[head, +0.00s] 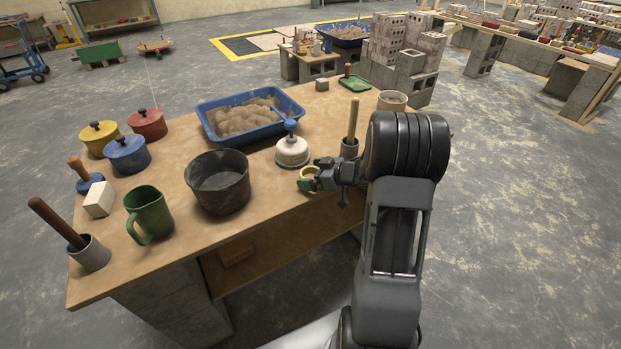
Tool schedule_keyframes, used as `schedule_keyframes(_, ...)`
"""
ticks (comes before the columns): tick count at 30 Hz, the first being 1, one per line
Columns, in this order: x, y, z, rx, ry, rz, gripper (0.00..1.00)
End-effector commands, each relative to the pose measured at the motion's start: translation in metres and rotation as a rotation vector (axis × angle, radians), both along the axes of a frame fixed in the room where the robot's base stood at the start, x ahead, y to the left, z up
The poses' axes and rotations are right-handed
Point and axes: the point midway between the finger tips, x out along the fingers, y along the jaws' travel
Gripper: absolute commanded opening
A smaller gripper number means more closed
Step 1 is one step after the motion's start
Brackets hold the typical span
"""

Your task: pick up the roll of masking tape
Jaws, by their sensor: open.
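A small pale yellow ring, which looks like the roll of masking tape (307,172), is near the front right edge of the wooden table. My gripper (311,175) reaches in from the right and is open, with its dark fingers around or right beside the ring. The fingers cover part of the ring. I cannot tell whether they touch it.
A black bucket (218,182) is to the left, and a pot with a wooden handle (350,146) stands behind my gripper. A blue mortar tub (205,124) is farther back. Bare tabletop (262,208) lies in front.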

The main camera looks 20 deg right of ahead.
Motion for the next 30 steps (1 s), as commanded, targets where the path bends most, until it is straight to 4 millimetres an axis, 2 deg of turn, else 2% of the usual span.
schedule_keyframes(5,0.0001,-0.0002,0.0002,0.0,0.0,-0.001,1.0)
schedule_keyframes(21,-0.0002,-0.0003,0.0002,0.0,0.0,0.0,0.49)
schedule_keyframes(30,-0.0001,-0.0003,0.0025,-0.001,-0.001,-0.001,0.48)
